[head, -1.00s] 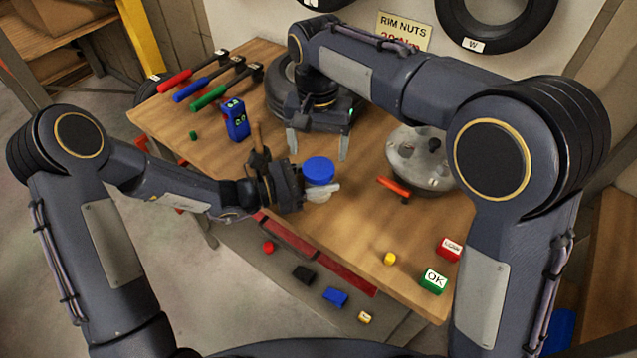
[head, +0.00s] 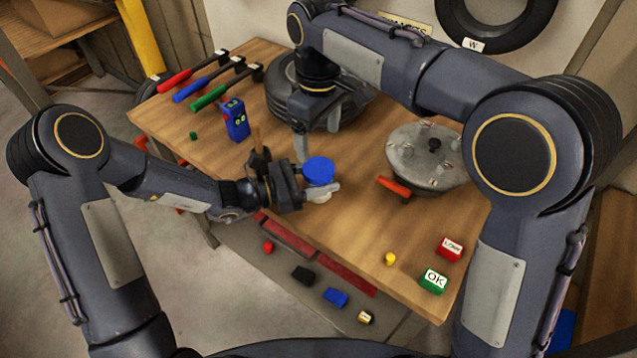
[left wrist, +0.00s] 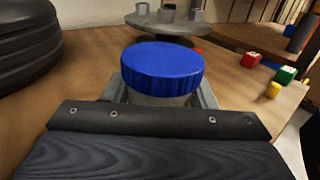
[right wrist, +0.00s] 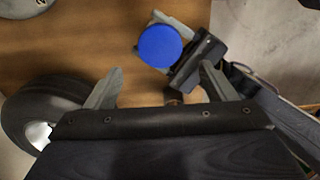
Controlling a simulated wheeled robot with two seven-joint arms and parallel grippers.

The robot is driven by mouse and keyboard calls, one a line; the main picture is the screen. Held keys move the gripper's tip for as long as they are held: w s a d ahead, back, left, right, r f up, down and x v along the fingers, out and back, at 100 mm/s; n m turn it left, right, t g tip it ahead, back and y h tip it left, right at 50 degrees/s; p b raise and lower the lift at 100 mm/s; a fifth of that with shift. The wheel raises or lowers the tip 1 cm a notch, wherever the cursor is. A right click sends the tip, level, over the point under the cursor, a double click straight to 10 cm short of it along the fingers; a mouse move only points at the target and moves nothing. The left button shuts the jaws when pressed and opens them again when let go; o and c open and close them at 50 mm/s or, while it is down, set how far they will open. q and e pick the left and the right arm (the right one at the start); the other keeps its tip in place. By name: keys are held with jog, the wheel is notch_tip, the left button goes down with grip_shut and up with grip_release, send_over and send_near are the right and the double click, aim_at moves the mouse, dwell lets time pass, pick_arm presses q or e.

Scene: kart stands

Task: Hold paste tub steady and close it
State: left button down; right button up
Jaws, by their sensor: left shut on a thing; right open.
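The paste tub (left wrist: 158,98) is pale with a blue ribbed lid (left wrist: 162,65) sitting on its top. My left gripper (head: 322,192) is shut around the tub's body, and the tub stands upright near the table's middle. In the left wrist view the lid looks level; whether it is fully tight I cannot tell. My right gripper (right wrist: 155,88) is open and empty, above and behind the tub. The blue lid shows between and beyond its fingers in the right wrist view (right wrist: 160,46).
A tyre (head: 345,110) lies behind the right gripper. A grey round hub plate (head: 428,155) and an orange-handled tool (head: 393,187) are to the right. Hammers (head: 192,72) and a blue box (head: 236,121) are at left. OK block (head: 433,281) and red block (head: 450,249) stand front right.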

aim_at(318, 168)
jog(key=shift+f, duration=4)
jog(key=c, duration=1)
jog(key=o, duration=1.1)
jog(key=shift+o, duration=0.2)
notch_tip(318, 168, up, 12)
